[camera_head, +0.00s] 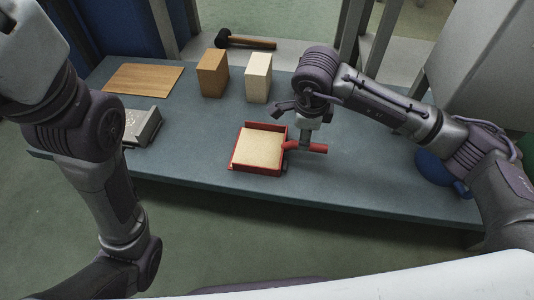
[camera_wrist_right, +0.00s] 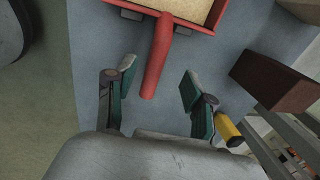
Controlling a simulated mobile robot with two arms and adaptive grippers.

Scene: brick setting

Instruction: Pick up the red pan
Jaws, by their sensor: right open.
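The red pan (camera_head: 286,160) lies on the grey-blue table (camera_head: 200,170), a square tray filled with beige material. Its red handle (camera_head: 318,149) points right in the head view. In the right wrist view the pan's rim (camera_wrist_right: 190,25) is at the top and the handle (camera_wrist_right: 158,60) runs down towards my fingers. My right gripper (camera_wrist_right: 155,95) is open, with one finger on each side of the handle's end, apart from it in the picture. In the head view this gripper (camera_head: 306,143) is over the handle, its fingertips partly hidden. My left arm shows at left; its gripper is not visible.
A brown block (camera_head: 213,75) and a cream block (camera_head: 258,80) stand behind the pan. A wooden board (camera_head: 143,79) and a grey metal box (camera_head: 143,126) are at left. A hammer (camera_head: 245,41) lies at the back. A blue object (camera_head: 432,167) is partly behind my right arm.

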